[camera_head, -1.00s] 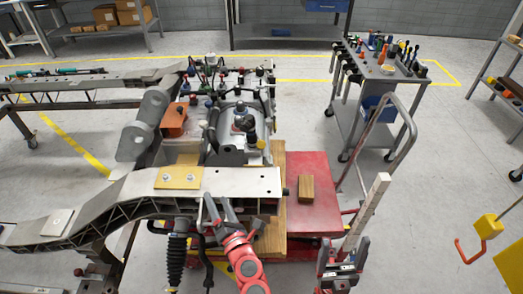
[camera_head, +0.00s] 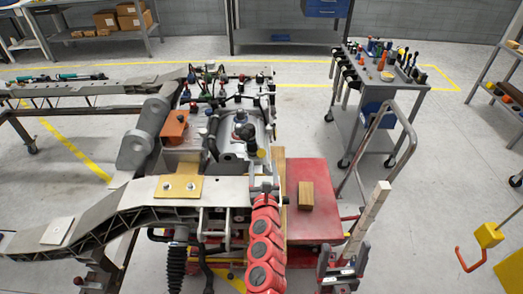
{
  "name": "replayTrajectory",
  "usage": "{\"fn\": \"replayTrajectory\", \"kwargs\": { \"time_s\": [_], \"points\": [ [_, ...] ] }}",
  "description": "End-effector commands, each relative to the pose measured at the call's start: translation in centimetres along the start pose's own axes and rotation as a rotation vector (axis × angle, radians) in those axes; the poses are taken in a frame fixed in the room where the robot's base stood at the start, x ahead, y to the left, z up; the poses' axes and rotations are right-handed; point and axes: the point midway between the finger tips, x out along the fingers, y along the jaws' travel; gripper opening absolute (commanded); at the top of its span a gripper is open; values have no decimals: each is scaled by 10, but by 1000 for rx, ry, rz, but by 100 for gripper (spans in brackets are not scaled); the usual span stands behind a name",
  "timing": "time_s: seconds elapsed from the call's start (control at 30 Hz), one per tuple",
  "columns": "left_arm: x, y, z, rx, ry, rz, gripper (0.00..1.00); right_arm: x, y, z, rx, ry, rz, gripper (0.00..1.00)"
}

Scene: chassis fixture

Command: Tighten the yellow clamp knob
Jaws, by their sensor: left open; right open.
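The yellow clamp knob (camera_head: 261,153) shows as a small yellow spot at the right end of the clamp assembly, just beyond the near frame rail (camera_head: 228,188). My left gripper (camera_head: 265,170) is open over the right end of that rail, just on the near side of the knob. Its red arm rises from the bottom of the picture and hides part of the rail. I cannot tell whether its fingers touch the knob.
A red lift table (camera_head: 316,228) with a wooden block (camera_head: 306,195) lies right of the rail. A grey tool cart (camera_head: 372,85) stands behind it. Upright hoses and clamps crowd the fixture behind the knob.

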Motion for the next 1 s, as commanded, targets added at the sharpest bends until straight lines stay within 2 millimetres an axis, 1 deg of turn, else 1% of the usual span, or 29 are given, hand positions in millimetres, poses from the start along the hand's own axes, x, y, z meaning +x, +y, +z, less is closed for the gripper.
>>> {"fn": "replayTrajectory", "kwargs": {
  "time_s": [0.03, 0.2, 0.4, 0.57, 0.83, 0.87, 1.0],
  "points": [
    [11, 1, 3, 5, -3, 0, 68, 2, 0, 0, 0, 0, 0, 80],
    [40, 2, 1, 5, -2, 2, 68, 2, 0, 0, 0, 0, 0, 80],
    [61, 1, 0, 5, -1, 0, 68, 1, 0, 0, 0, 0, 0, 80],
    [69, 2, -1, 1, 1, 4, 68, 1, 0, 0, 0, 0, 0, 80],
    [69, 2, -2, 1, 2, 5, 68, 1, 0, 0, 0, 0, 0, 80],
    [69, 2, -1, 1, 2, 5, 64, 1, 0, 0, 0, 0, 0, 80],
    [69, 2, -1, 1, 2, 4, 39, 1, 0, 0, 0, 0, 0, 80]
  ]
}}
